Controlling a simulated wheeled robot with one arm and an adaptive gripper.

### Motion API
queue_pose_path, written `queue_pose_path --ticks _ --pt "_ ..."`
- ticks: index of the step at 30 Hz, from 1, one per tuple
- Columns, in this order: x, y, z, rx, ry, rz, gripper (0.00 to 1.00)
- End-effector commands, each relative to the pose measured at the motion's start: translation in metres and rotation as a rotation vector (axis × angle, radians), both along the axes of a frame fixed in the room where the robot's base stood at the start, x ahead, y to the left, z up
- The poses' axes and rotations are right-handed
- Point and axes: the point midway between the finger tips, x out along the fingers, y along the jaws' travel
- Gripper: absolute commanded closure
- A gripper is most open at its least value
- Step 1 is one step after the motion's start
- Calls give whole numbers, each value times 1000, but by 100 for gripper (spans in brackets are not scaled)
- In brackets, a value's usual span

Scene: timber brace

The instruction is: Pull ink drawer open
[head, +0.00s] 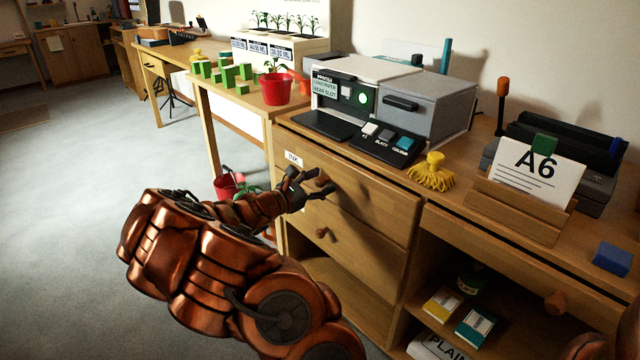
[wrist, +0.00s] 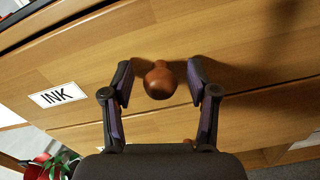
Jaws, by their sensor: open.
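The ink drawer (head: 376,206) is the upper wooden drawer of the cabinet and looks closed. Its white INK label (head: 293,158) is at its upper left; the label also shows in the wrist view (wrist: 57,95). My gripper (head: 326,184) is in front of the drawer face. In the wrist view my gripper (wrist: 159,80) is open, with one finger on each side of the round brown knob (wrist: 159,80). Gaps show between the knob and both fingers. In the head view my gripper partly hides the knob.
A lower drawer with its own knob (head: 321,233) sits beneath. On the cabinet top are a printer (head: 430,110), a yellow brush-like object (head: 432,172) and an A6 card holder (head: 520,205). A red pot with a plant (head: 228,186) stands left of the cabinet. Open floor lies at left.

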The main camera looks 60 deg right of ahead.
Motion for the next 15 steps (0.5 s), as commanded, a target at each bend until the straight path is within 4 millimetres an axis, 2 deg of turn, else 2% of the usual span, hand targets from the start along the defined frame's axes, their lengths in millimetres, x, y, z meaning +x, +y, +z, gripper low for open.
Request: queue_pose_path --ticks 5,15 --pt "0 0 0 0 0 0 41" --pt "0 0 0 1 1 -1 75"
